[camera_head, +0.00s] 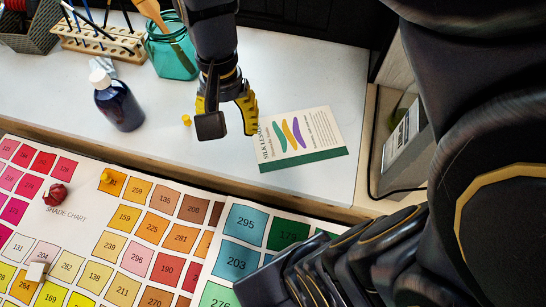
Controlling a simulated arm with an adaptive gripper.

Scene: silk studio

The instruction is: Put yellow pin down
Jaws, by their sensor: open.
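A small yellow pin (186,120) stands on the white table top, between the dark blue bottle and my gripper. Another small orange-yellow pin (105,177) is on an orange square of the shade chart (66,211). My gripper (226,116) is at upper centre, pointing down over the white table, with yellow-sided fingers apart. It is just right of the yellow pin, and nothing shows between the fingers. Part of the gripper hides the space between them, and its height above the table is hard to tell.
The dark bottle (119,106), teal jar (172,54) and wooden brush rack (97,40) stand at left. A booklet (301,138) lies right of my gripper. A red lump (56,195) and white cube (37,271) rest on the chart. The table's front edge separates them.

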